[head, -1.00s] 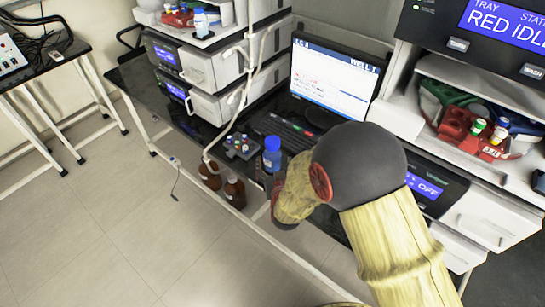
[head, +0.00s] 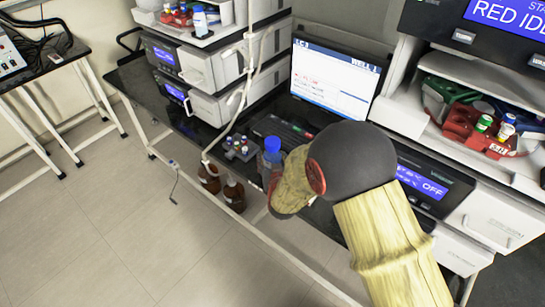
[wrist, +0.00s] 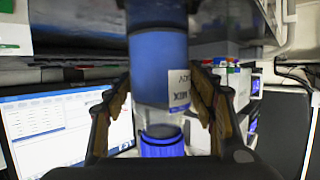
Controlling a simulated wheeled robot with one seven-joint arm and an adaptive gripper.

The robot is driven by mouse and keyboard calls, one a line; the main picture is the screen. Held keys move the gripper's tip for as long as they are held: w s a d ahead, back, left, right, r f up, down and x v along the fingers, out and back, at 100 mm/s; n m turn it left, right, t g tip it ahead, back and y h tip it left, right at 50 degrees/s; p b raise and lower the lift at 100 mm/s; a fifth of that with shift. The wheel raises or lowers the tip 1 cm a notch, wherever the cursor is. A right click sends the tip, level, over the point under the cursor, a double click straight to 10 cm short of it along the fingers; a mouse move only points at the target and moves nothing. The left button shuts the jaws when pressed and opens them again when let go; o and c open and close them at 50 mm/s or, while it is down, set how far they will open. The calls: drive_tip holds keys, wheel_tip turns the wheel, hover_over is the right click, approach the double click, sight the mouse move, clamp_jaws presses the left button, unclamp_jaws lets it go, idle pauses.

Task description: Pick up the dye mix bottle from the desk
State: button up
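The dye mix bottle (head: 272,158), with a blue cap, stands on the dark desk in front of the laptop. In the wrist view, its blue body and white label (wrist: 179,90) fill the middle, with the blue cap (wrist: 162,142) low in the picture. My gripper (wrist: 160,98) is open, with one finger on each side of the bottle; any gap at the fingertips is very small. In the head view, my wrist hides the fingers and part of the bottle's right side.
A rack of small vials (head: 238,148) stands left of the bottle. The laptop (head: 335,75) is behind it. Brown bottles (head: 233,193) stand below the desk's front edge. Lab instruments (head: 225,95) stand to the left, and another unit (head: 430,185) to the right.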

drive_tip(key=c, duration=1.1)
drive_tip(key=shift+c, duration=0.3)
drive_tip(key=shift+r, duration=0.2)
